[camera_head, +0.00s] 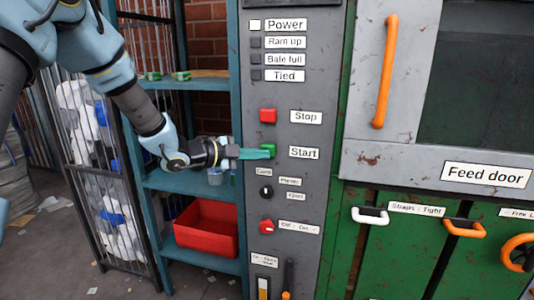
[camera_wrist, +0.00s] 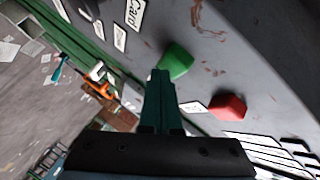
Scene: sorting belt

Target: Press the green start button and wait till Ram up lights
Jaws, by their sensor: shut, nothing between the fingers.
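The green start button (camera_head: 268,150) is on the grey control panel (camera_head: 297,250), left of the "Start" label. It also shows in the wrist view (camera_wrist: 176,62). My gripper (camera_head: 268,154) is shut and empty, with its teal fingertips at the button; I cannot tell whether they touch it. In the wrist view the shut fingers (camera_wrist: 160,75) end just beside the green button. The Ram up lamp (camera_head: 256,42) is dark. The Power lamp (camera_head: 255,25) above it is lit pale white. The Bale full lamp (camera_head: 256,59) and Tied lamp (camera_head: 256,75) are dark.
The red stop button (camera_head: 267,116) sits close above the green one. A black selector (camera_head: 265,190) and a red switch (camera_head: 266,226) are below. A teal shelf with a red bin (camera_head: 207,229) stands left. The feed door (camera_head: 400,160) with an orange handle (camera_head: 385,70) is right.

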